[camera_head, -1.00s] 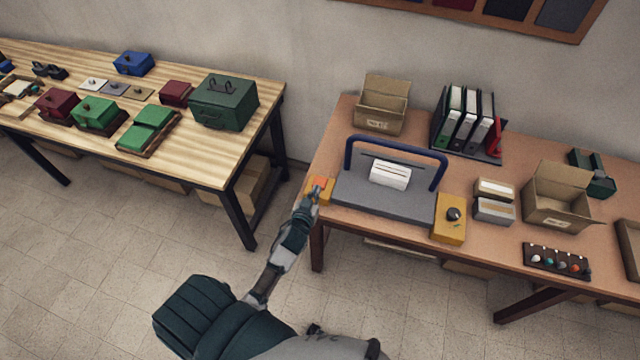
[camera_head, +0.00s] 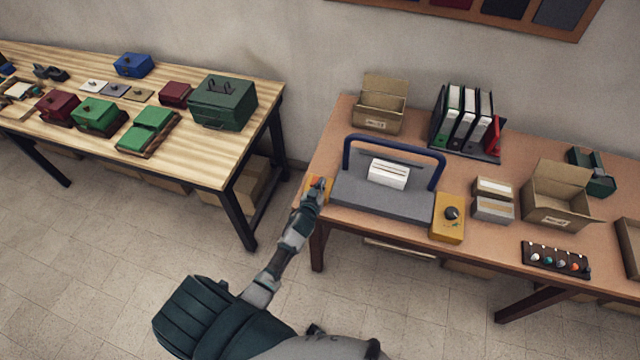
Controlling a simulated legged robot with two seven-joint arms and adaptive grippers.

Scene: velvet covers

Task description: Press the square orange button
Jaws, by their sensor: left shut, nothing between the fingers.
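A yellow-orange box (camera_head: 309,183) sits at the left front corner of the brown table, beside the grey machine with the blue bar. The square orange button on its top is mostly hidden behind my gripper. My left gripper (camera_head: 319,186) is shut and empty, with its tips over the box at the button. I cannot tell whether the tips touch the button. My right gripper is out of view.
The grey machine (camera_head: 380,203) with a blue bar (camera_head: 395,144) stands close to the right of my gripper. A yellow box with a black knob (camera_head: 447,230) is at its right. The striped wooden table (camera_head: 205,160) stands to the left, with a floor gap between.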

